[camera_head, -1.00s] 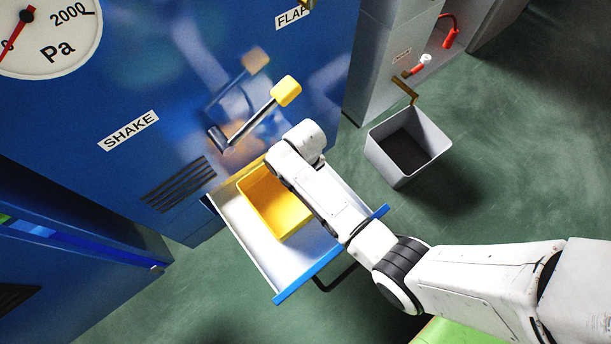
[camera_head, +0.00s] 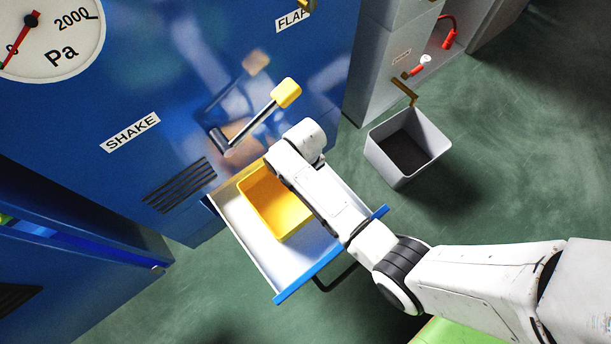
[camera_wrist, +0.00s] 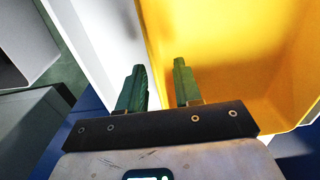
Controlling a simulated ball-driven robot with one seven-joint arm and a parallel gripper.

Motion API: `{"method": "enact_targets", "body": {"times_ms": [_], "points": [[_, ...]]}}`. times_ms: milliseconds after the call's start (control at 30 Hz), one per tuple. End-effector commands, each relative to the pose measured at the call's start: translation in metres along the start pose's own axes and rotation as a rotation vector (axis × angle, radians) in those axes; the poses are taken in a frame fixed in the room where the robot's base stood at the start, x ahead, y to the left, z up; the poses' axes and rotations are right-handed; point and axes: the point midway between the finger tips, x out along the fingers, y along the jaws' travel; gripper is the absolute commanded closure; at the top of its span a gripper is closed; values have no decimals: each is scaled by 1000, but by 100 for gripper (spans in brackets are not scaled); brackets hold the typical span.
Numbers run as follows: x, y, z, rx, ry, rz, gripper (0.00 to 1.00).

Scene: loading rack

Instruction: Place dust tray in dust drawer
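The yellow dust tray (camera_head: 275,207) sits inside the pulled-out dust drawer (camera_head: 262,254), which has a white inside and a blue front edge. My arm covers the tray's right part in the head view. My gripper (camera_wrist: 158,68) is hidden there, but the wrist view shows its two dark green fingers apart. The left finger is over the white drawer side and the right finger over the inside of the yellow tray (camera_wrist: 235,45). The tray's wall edge runs between them, with a gap visible. I cannot tell whether either finger touches the wall.
The drawer is in a blue machine (camera_head: 150,70) with a yellow-ended SHAKE lever (camera_head: 284,93) above it. A grey open bin (camera_head: 408,148) stands on the green floor to the right, beside a grey cabinet (camera_head: 383,60). Floor in front of the drawer is clear.

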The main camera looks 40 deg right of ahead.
Motion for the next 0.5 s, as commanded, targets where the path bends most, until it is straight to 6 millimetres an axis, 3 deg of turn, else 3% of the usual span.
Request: {"method": "enact_targets", "body": {"times_ms": [33, 200, 500], "points": [[-13, 0, 0, 0, 1, 0, 66], [-42, 0, 0, 0, 2, 0, 66], [-68, 0, 0, 0, 1, 0, 66]]}}
